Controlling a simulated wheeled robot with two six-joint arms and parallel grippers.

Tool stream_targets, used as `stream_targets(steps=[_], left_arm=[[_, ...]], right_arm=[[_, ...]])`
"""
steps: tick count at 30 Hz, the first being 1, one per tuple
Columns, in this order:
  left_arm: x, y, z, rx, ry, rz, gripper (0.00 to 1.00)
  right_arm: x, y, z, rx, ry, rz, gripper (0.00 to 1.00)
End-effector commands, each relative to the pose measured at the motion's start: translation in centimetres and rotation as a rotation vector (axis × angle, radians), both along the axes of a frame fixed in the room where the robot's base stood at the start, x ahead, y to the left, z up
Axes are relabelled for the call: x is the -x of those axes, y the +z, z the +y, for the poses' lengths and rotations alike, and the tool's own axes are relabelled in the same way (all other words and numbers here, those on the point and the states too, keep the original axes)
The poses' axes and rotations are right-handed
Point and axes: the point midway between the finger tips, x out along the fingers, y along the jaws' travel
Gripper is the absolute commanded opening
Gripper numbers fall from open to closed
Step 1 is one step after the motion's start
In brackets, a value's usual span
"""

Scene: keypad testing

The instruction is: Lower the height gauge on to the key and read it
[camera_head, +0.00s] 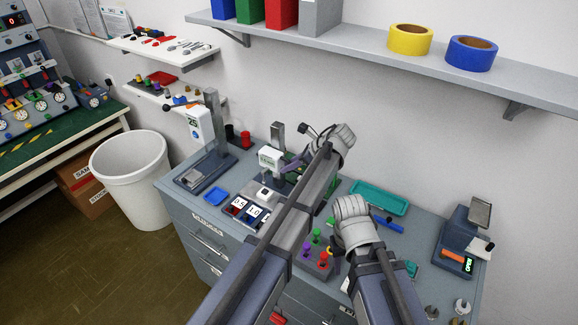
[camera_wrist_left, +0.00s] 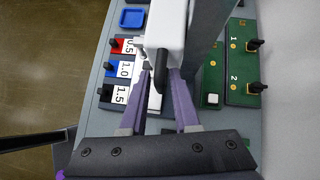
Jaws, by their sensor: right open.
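The height gauge (camera_head: 271,160) has a white head with a small display, carried on a grey post on the bench. I cannot read its digits. A pale block (camera_head: 264,195) with a small dark square on top sits below and in front of the gauge head. My left gripper (camera_head: 286,174) is at the gauge head. In the left wrist view its purple fingers (camera_wrist_left: 160,78) lie either side of a black knob or rod (camera_wrist_left: 161,58) under the white head (camera_wrist_left: 165,25); contact is unclear. My right gripper (camera_head: 337,258) is open, low over the bench, largely hidden by its wrist.
Blocks marked 0.5, 1.0 and 1.5 (camera_wrist_left: 122,70) lie beside the gauge, near a blue tray (camera_head: 216,196). Green boards (camera_wrist_left: 240,70) with switches are on the other side. A taller stand (camera_head: 213,125) rises at left. Coloured pegs (camera_head: 318,240) and a teal tray (camera_head: 379,197) lie right.

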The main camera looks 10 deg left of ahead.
Motion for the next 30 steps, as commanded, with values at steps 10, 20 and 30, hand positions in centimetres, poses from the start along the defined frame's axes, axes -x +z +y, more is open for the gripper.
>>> stream_targets(steps=[10,20,30], left_arm=[[0.01,-0.01,-0.02,0.0,0.0,0.0,0.0],[0.0,-0.01,-0.04,0.0,0.0,0.0,0.0],[0.0,-0.01,-0.04,0.0,0.0,0.0,0.0]], right_arm=[[0.0,0.0,0.0,0.0,0.0,0.0,0.45],[0.0,0.0,0.0,0.0,0.0,0.0,0.45],[0.0,0.0,0.0,0.0,0.0,0.0,0.45]])
